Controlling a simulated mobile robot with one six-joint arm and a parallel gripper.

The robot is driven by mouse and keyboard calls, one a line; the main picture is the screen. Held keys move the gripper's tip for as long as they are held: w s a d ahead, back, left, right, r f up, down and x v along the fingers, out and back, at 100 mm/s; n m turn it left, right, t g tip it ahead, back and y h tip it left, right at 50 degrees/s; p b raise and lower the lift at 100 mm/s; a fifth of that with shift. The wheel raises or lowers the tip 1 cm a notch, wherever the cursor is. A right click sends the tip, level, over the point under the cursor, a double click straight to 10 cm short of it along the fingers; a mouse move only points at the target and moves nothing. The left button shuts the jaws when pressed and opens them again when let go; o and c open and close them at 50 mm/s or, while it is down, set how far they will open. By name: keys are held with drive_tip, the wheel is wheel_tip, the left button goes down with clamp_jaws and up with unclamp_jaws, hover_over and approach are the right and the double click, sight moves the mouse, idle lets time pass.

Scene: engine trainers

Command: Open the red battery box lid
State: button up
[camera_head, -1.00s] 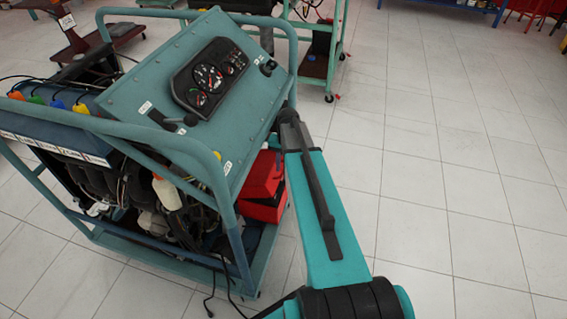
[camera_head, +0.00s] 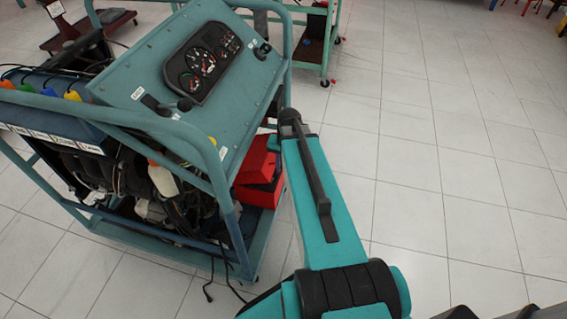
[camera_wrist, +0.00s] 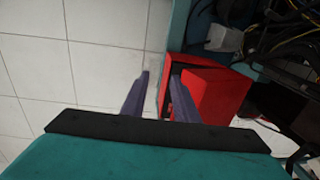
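The red battery box (camera_head: 262,196) sits low in the right end of the teal engine trainer frame. Its red lid (camera_head: 256,163) appears above the lower part, seemingly tilted up from it; how far is unclear. In the wrist view the lid (camera_wrist: 212,92) is a bright red panel with a darker red box edge (camera_wrist: 215,63) behind it. My gripper (camera_wrist: 160,95) is open, its two dark fingers apart. The right finger overlaps the lid's left edge in the picture; contact cannot be told. The left finger is over floor tiles.
The trainer's frame post (camera_head: 222,200) and gauge panel (camera_head: 205,75) stand close to the box and my arm. Cables (camera_wrist: 285,35) and engine parts lie right of the box in the wrist view. Tiled floor (camera_head: 420,170) to the right is clear.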

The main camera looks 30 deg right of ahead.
drive_tip(key=shift+s+a+r, duration=0.1)
drive_tip(key=shift+s+a, duration=0.15)
drive_tip(key=shift+s, duration=0.4)
drive_tip(key=shift+s+a+r, duration=0.1)
drive_tip(key=shift+s+a, duration=0.15)
drive_tip(key=shift+s, duration=0.35)
